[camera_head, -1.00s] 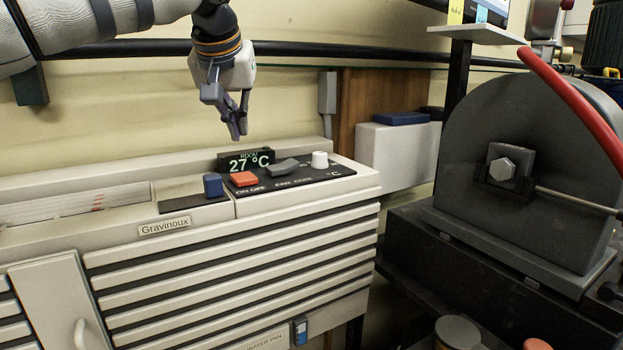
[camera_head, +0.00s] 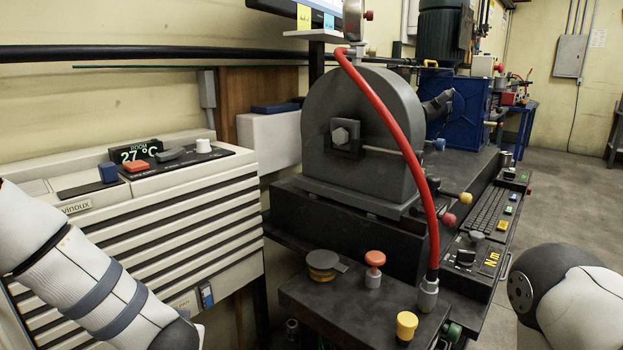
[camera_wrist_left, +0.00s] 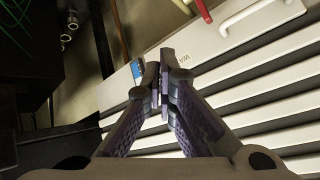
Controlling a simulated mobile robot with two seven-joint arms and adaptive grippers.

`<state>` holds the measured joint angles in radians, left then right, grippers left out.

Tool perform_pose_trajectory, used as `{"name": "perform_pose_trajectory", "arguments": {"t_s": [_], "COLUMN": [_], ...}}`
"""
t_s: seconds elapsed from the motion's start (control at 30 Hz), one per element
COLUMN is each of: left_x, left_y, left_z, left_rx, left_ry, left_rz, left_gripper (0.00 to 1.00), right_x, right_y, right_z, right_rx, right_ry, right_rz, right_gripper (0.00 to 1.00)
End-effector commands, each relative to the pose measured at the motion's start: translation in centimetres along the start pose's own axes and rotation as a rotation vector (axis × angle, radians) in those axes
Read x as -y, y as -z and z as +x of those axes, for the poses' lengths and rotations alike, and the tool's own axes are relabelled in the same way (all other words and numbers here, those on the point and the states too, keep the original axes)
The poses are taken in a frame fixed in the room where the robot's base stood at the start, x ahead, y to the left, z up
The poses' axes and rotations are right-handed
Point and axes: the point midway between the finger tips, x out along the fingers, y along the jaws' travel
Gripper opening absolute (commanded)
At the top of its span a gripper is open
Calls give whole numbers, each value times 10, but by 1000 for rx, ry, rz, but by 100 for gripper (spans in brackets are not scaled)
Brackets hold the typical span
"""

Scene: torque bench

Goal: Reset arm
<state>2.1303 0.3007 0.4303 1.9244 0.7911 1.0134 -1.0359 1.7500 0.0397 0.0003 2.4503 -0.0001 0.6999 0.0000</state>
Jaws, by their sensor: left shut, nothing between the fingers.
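My left arm (camera_head: 85,285) comes in from the lower left in the head view, and its gripper is below the picture's edge there. In the left wrist view my left gripper (camera_wrist_left: 160,85) has its fingertips together with nothing between them. The slatted front of the beige heater unit (camera_wrist_left: 265,75) lies behind the fingers in that view. In the head view the heater unit (camera_head: 150,225) stands at left, its display (camera_head: 136,152) reading 27 °C. A pale rounded part of my right arm (camera_head: 580,295) shows at the lower right; my right gripper is not in view.
A black bench in front carries a red knob (camera_head: 375,260) and a yellow knob (camera_head: 406,325). Open floor (camera_head: 575,190) lies at right.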

Motion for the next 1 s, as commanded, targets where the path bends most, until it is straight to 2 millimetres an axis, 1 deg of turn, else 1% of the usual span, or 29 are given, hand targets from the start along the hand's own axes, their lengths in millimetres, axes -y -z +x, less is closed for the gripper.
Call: {"name": "perform_pose_trajectory", "arguments": {"t_s": [0.03, 0.07, 0.1, 0.13, 0.17, 0.2, 0.27, 0.3, 0.4, 0.5, 0.6, 1.0], "left_x": [-13, -19, -26, -29, -30, -31, -26, -21, -5, 8, 14, 14], "left_y": [-48, -77, -116, -145, -174, -212, -263, -293, -349, -378, -389, -389], "left_z": [0, -2, -6, -12, -20, -33, -56, -74, -114, -142, -155, -155], "left_rx": [49, 85, 141, 189, 242, 318, 440, 521, 696, 809, 857, 858], "left_ry": [-60, -100, -152, -187, -220, -259, -305, -326, -350, -351, -349, -348], "left_rz": [38, 52, 67, 75, 82, 89, 95, 95, 93, 86, 82, 78], "left_gripper": [0, 0, 0, 0, 0, 0, 0, 0, 0, 0, 0, 0], "right_x": [0, 0, 0, 0, 0, 0, 0, 0, 0, 0, 0, 0], "right_y": [0, 0, 0, 1, 1, 1, 1, 1, 1, 1, 1, 1], "right_z": [0, 0, 0, -1, 0, 0, -1, -1, -1, -1, -1, 0], "right_rx": [-2, -2, -2, -2, -3, -3, -3, -3, -3, -3, -3, -2], "right_ry": [0, 0, 0, 0, 0, 0, 0, 0, 0, 0, 0, 0], "right_rz": [0, 0, 0, 0, 0, 0, 0, 0, 0, 0, 0, 0], "right_gripper": [40, 40, 40, 40, 40, 40, 40, 40, 40, 40, 40, 40]}}
